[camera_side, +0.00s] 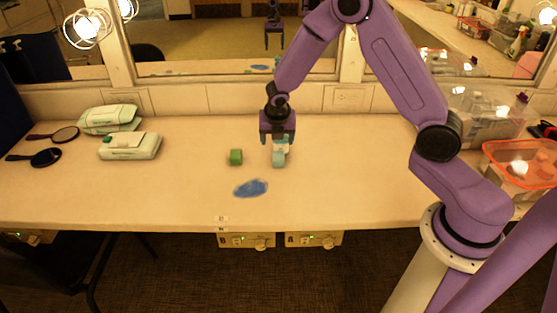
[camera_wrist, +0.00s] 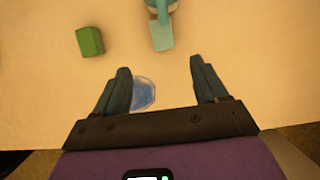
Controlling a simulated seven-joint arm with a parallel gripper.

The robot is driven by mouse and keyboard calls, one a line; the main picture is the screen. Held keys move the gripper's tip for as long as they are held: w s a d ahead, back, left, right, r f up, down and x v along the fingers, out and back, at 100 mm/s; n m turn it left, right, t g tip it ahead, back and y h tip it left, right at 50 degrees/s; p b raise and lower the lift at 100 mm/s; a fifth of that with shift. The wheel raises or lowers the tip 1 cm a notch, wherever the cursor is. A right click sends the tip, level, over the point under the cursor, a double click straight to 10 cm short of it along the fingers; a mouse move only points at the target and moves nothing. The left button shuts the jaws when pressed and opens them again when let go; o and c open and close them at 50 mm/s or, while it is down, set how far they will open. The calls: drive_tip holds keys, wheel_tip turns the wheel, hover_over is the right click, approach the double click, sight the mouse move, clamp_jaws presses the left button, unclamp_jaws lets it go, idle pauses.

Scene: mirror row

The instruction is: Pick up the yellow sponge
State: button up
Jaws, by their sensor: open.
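I see no yellow sponge in either view. My gripper (camera_side: 278,139) hangs pointing down over the counter, near the mirror side. In the wrist view my gripper (camera_wrist: 160,66) has its two fingers wide apart with nothing between them but counter and part of a blue patch. A pale teal object (camera_side: 279,158) stands just below the gripper in the side view. In the wrist view the teal object (camera_wrist: 161,34) lies beyond the fingertips, cut off by the top edge. A small green block (camera_side: 235,157) is to its left, and also shows in the wrist view (camera_wrist: 90,41).
A flat blue patch (camera_side: 251,188) lies near the counter's front edge. Wipe packs (camera_side: 130,146) and dark hand mirrors (camera_side: 46,157) are at the left. Clear bins (camera_side: 480,115) and an orange-rimmed tray (camera_side: 520,150) are at the right. Mirrors line the back. The middle counter is mostly clear.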

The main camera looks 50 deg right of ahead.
hover_over(279, 156)
drive_tip(key=s+a, duration=0.2)
drive_tip(key=a, duration=0.1)
drive_tip(key=f, duration=0.6)
drive_tip(key=shift+w+d+f, duration=0.2)
drive_tip(key=shift+f, duration=0.1)
drive_tip(key=shift+d+x, duration=0.15)
drive_tip(key=shift+x, duration=1.15)
drive_tip(key=shift+d+x, duration=0.2)
drive_tip(key=shift+x, duration=1.15)
drive_tip(key=shift+r, duration=0.15)
drive_tip(key=c, duration=1.1)
drive_tip(key=shift+c, duration=0.3)
drive_tip(key=shift+r, duration=0.1)
drive_tip(key=shift+r, duration=1.45)
drive_tip(key=shift+s+a+r, duration=0.2)
drive_tip(key=shift+r, duration=0.05)
drive_tip(key=s+a, duration=1.2)
drive_tip(key=shift+s+a, duration=0.2)
drive_tip(key=shift+c, duration=0.6)
